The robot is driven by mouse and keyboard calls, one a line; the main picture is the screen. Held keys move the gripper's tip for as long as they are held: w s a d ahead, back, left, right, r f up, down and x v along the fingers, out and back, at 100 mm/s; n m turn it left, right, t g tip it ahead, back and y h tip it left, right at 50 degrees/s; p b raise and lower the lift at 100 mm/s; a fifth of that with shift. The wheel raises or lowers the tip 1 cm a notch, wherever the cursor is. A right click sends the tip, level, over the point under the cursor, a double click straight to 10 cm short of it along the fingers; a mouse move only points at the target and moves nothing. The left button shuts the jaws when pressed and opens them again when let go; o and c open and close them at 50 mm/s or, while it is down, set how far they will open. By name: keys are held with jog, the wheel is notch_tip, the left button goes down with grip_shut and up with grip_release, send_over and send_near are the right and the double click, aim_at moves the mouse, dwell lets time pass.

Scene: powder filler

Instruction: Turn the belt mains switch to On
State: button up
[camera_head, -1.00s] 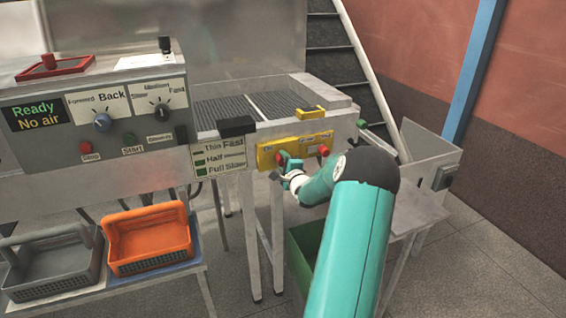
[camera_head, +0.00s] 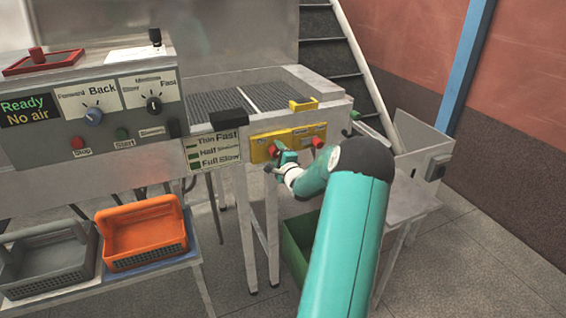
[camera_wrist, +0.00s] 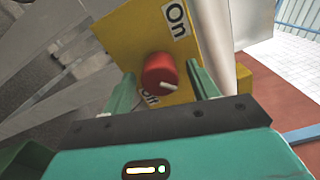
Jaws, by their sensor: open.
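The yellow switch panel (camera_head: 260,143) is on the front of the belt frame in the head view. It carries two red knobs, a left one (camera_head: 273,150) and a right one (camera_head: 317,142). My gripper (camera_head: 284,156) is at the left knob. In the wrist view, my open gripper (camera_wrist: 161,74) has one finger on each side of a red knob (camera_wrist: 158,72) with a white pointer mark. A gap shows beside the knob, and I cannot tell whether either finger touches it. An "On" label (camera_wrist: 176,18) is at the panel's edge. Another label (camera_wrist: 149,99) is partly hidden.
A grey control box (camera_head: 60,120) with dials and buttons stands to the left. An orange basket (camera_head: 145,230) and a grey basket (camera_head: 45,262) sit below it. A green bin (camera_head: 297,245) stands beneath the belt. A metal chute (camera_head: 420,140) is at the right.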

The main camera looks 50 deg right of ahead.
jog(key=v, duration=1.3)
jog(key=shift+s, duration=0.15)
jog(key=w+a+r+n+g+y, duration=0.2)
jog(key=w+a+r+n, duration=0.25)
jog(key=a, duration=0.45)
jog(key=w+a+r+n+g+y, duration=0.1)
jog(key=w+a+r+n+g, duration=0.15)
jog(key=w+a+n, duration=0.5)
jog(key=s+a+r+n+g+y, duration=0.1)
jog(key=s+a+r+n, duration=0.15)
jog(key=a, duration=0.55)
jog(key=s+a+r+n+g, duration=0.15)
jog(key=s+a, duration=0.25)
jog(key=a, duration=0.4)
jog(key=s+a+r+n+g+y, duration=0.2)
jog(key=s+a+n+y, duration=0.3)
jog(key=s+a+n, duration=0.5)
jog(key=s+a, duration=0.5)
jog(key=a, duration=0.3)
jog(key=shift+s+a+n+g, duration=0.2)
jog(key=shift+n+g, duration=0.1)
jog(key=shift+g, duration=0.1)
